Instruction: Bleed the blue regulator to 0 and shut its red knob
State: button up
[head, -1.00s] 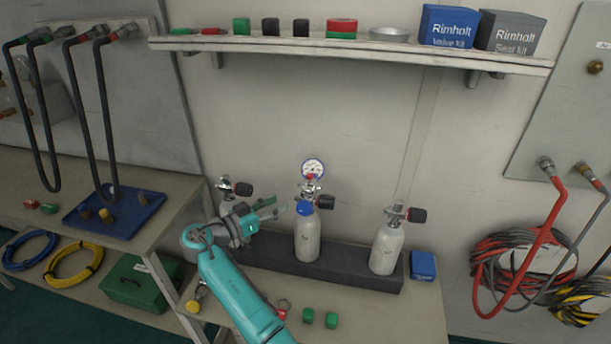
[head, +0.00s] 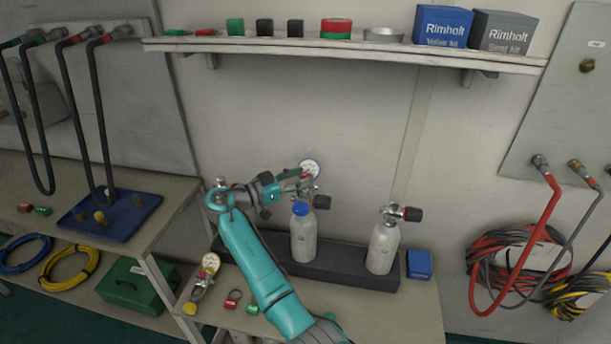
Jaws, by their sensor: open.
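The middle cylinder (head: 303,243) with a blue collar (head: 300,209) stands upright in a dark rack. A regulator with a round white, blue-rimmed gauge (head: 310,168) sits on its valve. The needle is too small to read. A black valve handwheel (head: 322,202) points right. My gripper (head: 304,180) is open, its fingers reaching right, just in front of and below the gauge. I cannot tell whether it touches the regulator. The red knob under the gauge is hidden behind my fingers.
A grey cylinder (head: 382,249) stands right in the dark rack (head: 345,269). My arm mostly hides a left cylinder. A shelf (head: 350,51) runs above; a blue box (head: 419,265) is at right.

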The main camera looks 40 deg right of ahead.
jog(key=shift+s+d, duration=0.15)
jog(key=shift+d, duration=0.9)
grip_shut()
jog(key=shift+g, duration=0.3)
jog(key=m+g+y, duration=0.1)
jog(key=m+g, duration=0.1)
jog(key=g, duration=0.1)
jog(key=shift+m+g+y, duration=0.8)
jog(key=shift+m+g, duration=0.4)
jog(key=shift+g, duration=0.4)
